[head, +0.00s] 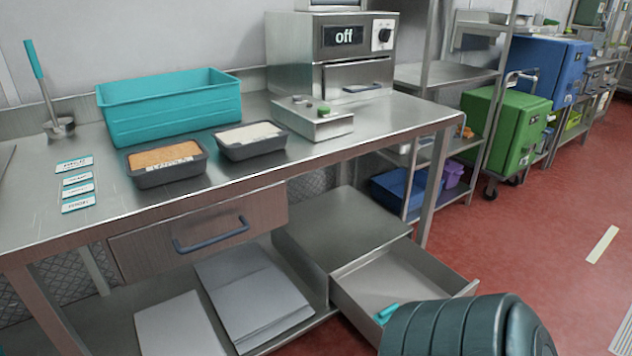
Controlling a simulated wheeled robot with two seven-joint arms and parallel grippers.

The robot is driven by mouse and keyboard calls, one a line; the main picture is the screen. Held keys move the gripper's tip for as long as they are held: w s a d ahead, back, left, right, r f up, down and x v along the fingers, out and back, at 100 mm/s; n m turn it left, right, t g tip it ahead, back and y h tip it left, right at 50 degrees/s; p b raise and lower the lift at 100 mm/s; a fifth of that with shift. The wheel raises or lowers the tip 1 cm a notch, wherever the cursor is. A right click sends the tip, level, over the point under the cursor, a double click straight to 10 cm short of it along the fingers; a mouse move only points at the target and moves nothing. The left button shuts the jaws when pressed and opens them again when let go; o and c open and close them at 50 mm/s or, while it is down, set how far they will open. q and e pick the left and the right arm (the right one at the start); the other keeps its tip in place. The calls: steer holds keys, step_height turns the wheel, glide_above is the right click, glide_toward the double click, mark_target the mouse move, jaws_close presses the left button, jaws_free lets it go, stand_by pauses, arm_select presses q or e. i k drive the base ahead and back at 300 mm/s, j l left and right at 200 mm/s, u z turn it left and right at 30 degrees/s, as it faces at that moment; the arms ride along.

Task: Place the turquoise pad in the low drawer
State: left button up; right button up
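The low drawer (418,272) under the table's right end is pulled open, and its pale floor shows. A small part of the turquoise pad (388,312) shows at the drawer's front left. The rest of it is hidden behind a dark ridged part of my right arm. I cannot tell whether the pad rests on the drawer floor or is held. My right gripper is hidden behind that arm part, so its fingers do not show. My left gripper is out of the picture.
The upper drawer (205,240) with a blue handle is shut. On the steel table stand a turquoise crate (172,112), two dark trays (168,166) and (250,143), and an oven (335,60) marked "off". White sheets (250,295) lie on the lower shelf.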

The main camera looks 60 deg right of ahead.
mark_target(396, 294)
steer(key=z, duration=3.9)
steer(key=k+j, duration=0.25)
steer(key=j, duration=0.25)
